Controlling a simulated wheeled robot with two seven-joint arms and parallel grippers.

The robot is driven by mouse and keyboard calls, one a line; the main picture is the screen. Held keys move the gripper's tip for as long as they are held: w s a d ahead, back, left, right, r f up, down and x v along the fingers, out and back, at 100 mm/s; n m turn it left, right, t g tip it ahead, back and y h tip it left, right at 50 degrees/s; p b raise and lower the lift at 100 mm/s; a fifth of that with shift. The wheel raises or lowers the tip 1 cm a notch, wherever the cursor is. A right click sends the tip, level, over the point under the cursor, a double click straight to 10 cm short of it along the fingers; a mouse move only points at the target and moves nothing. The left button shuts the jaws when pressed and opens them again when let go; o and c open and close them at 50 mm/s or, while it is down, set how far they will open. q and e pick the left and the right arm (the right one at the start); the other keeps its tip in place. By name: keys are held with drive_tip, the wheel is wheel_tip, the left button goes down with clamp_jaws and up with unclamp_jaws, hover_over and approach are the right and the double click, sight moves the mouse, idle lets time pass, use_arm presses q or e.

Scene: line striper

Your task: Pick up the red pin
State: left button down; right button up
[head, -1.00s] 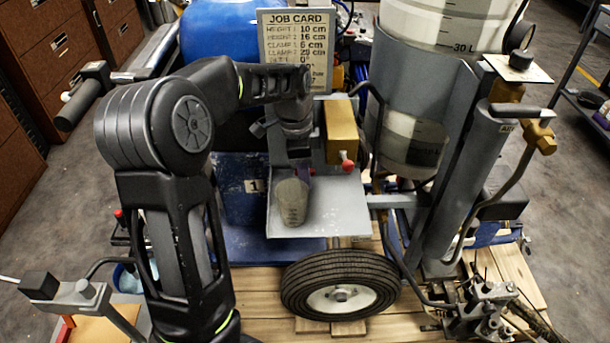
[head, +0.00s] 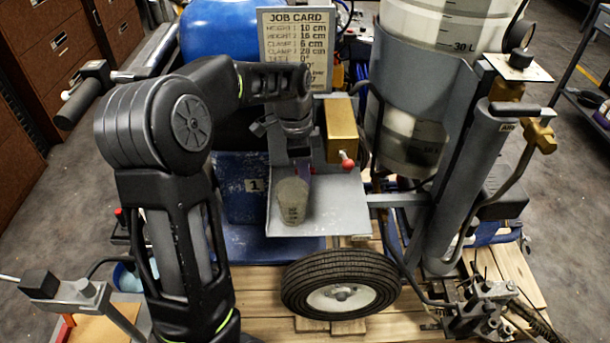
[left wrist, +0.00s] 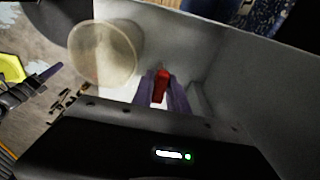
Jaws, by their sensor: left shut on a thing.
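My left gripper (head: 303,182) reaches down over the grey metal tray (head: 340,205); its fingers are mostly covered by my own wrist in the head view. In the left wrist view its purple fingers (left wrist: 161,98) are closed on the red pin (left wrist: 160,86), which sits between the tips. I cannot make out the pin in the head view, and its lower end is hidden. Whether it touches the tray is unclear. My right gripper is not in view.
A grey-beige cup (head: 292,202) stands on the tray close beside the gripper; it also shows in the left wrist view (left wrist: 104,54). A brass block (head: 341,130) with a red knob (head: 348,164) is just right. A job card (head: 296,50) stands behind.

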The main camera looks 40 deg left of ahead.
use_arm(q)
drive_tip(key=shift+r, duration=0.1)
idle(0.4)
wheel_tip(320, 180, up, 18)
drive_tip(key=p, duration=0.5)
drive_tip(key=shift+p, duration=0.35)
idle(0.4)
